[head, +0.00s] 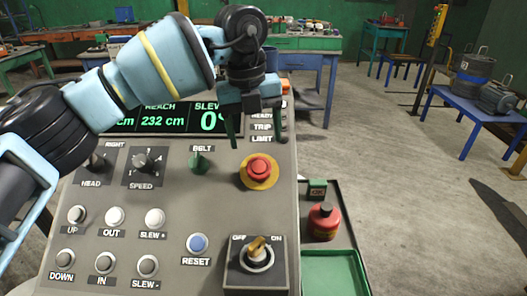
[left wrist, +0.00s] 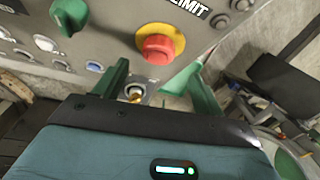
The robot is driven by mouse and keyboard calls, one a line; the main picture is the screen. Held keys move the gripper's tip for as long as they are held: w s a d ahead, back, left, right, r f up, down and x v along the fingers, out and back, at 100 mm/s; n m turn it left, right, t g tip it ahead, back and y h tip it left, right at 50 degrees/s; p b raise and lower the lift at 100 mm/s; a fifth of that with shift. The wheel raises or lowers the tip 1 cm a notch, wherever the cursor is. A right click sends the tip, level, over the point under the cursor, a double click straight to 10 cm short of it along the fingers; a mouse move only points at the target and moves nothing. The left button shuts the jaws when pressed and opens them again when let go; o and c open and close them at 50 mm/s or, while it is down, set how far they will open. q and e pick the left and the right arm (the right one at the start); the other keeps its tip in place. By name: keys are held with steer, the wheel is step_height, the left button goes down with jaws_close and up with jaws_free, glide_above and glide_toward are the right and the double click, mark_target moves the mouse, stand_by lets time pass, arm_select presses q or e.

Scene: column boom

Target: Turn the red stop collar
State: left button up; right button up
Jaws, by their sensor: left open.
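The red stop collar (head: 258,170) is the red round piece on a yellow disc, on the grey control panel (head: 180,220). It also shows in the left wrist view (left wrist: 158,49), at the top middle. My left gripper (head: 256,134) is open and empty, its green fingers pointing down just above the collar in the head view. In the left wrist view its fingers (left wrist: 156,78) show below the collar in the picture. No contact with the collar is visible. My right gripper is in neither view.
The panel bears a green BELT knob (head: 200,161), a blue RESET button (head: 197,243), a key switch (head: 257,254) and several white buttons. A display (head: 165,117) reads 232 cm and 0°. A red can (head: 323,222) stands right of the panel. Open floor lies further right.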

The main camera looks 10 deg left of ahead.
mark_target(258, 164)
arm_select(q)
steer(key=shift+s+r, duration=0.1)
steer(key=shift+s, duration=0.05)
steer(key=shift+s+f, duration=0.15)
steer(key=shift+f, duration=0.05)
steer(key=f, duration=0.7)
steer(key=shift+w+d+f, duration=0.1)
steer(key=shift+w+d, duration=0.1)
steer(key=shift+d, duration=0.15)
steer(key=c, duration=1)
